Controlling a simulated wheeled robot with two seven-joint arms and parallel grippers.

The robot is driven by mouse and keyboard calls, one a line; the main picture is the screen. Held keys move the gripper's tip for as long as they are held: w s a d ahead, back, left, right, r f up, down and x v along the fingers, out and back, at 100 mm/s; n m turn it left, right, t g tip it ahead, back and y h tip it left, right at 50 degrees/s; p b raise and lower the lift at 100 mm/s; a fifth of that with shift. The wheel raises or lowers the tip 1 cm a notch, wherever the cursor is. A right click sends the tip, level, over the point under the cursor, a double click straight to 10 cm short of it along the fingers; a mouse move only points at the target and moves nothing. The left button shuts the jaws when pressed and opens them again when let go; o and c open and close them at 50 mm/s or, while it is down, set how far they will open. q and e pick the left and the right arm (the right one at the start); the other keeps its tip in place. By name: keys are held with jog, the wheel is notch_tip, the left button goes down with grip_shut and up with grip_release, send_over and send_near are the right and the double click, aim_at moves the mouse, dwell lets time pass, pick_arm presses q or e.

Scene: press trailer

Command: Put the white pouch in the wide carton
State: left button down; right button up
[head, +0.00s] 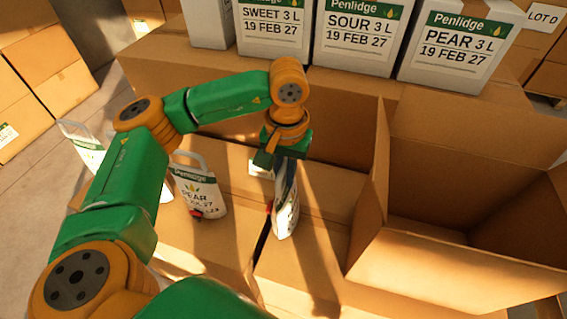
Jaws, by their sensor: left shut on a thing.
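My left gripper (277,157) points down and is shut on the top of a white pouch (286,208). The pouch hangs upright and is seen nearly edge-on, with a red spot at its left edge. It is above or at the top of the closed cartons; I cannot tell whether its base touches. The wide carton (432,272) stands open to the right of the pouch, its flaps spread and its visible floor empty. My right gripper is not in view.
A white Penlidge pear pouch (200,192) stands left of the held one, and another pouch (86,150) is partly behind my left arm. White labelled boxes (358,38) line the back. Brown cartons (42,62) are stacked at far left. A raised flap (380,155) edges the open carton.

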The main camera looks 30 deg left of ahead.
pick_arm(q)
jog(key=c, duration=1.3)
grip_release()
jog(key=o, duration=0.4)
jog(key=shift+s+d, duration=0.1)
jog(key=shift+r, duration=0.1)
